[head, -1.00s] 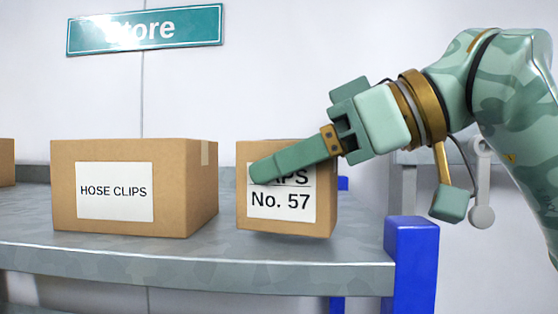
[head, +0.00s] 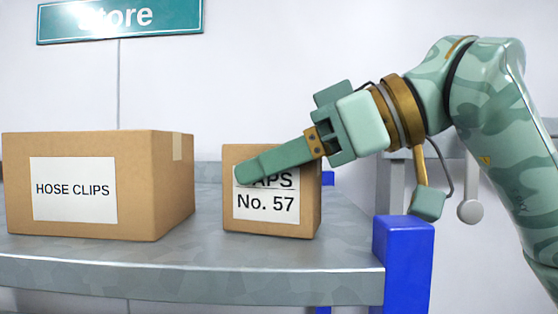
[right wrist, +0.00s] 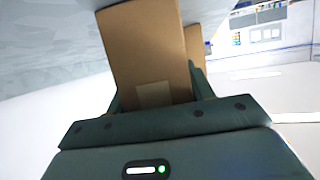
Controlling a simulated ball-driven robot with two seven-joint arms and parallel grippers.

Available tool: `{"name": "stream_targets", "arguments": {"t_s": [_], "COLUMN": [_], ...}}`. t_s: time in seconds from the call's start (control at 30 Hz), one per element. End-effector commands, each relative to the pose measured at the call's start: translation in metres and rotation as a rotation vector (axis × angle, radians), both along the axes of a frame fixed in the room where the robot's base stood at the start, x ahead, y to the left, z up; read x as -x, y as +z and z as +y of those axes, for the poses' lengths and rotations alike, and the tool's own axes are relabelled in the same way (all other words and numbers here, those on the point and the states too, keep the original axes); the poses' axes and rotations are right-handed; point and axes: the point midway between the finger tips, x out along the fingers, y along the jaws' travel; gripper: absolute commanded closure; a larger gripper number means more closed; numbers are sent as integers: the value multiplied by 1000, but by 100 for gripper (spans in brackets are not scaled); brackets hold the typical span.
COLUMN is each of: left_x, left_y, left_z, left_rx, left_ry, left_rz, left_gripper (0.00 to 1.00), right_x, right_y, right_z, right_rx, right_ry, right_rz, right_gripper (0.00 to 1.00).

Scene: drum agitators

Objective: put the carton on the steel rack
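The carton (head: 268,222), a small brown box with a white label reading "No. 57", is on the steel rack (head: 200,276), near its right end, and looks upright. My right gripper (head: 275,165) reaches in from the right, with one finger across the carton's front, covering part of the label. In the right wrist view the carton (right wrist: 145,50) fills the space between both fingers, and the gripper looks shut on it. The far finger is hidden in the head view. My left gripper is not in view.
A larger "HOSE CLIPS" box (head: 130,190) stands left of the carton, with a narrow gap between. A blue post (head: 403,262) rises at the rack's right front corner. A green "Store" sign (head: 120,18) hangs on the wall behind.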

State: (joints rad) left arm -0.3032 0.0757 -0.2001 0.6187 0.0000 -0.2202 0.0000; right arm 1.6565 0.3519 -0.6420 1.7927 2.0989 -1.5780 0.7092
Motion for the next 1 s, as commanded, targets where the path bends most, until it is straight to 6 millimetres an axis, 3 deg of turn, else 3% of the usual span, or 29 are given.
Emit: {"name": "stream_targets", "arguments": {"t_s": [0.03, 0.07, 0.6, 0.77, 1.0], "left_x": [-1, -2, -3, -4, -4], "left_y": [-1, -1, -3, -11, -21], "left_z": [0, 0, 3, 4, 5], "left_rx": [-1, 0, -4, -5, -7], "left_ry": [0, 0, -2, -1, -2], "left_rz": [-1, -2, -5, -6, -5], "left_gripper": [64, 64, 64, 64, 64], "right_x": [1, 1, 2, 7, 21], "right_y": [-6, -6, -6, 5, 33], "right_z": [3, 3, -2, -28, -90], "right_rx": [9, 9, 12, 6, 0], "right_ry": [5, 6, 6, -1, -4], "right_rz": [6, 6, 7, 4, 3], "right_gripper": [34, 25, 25, 25, 25]}}
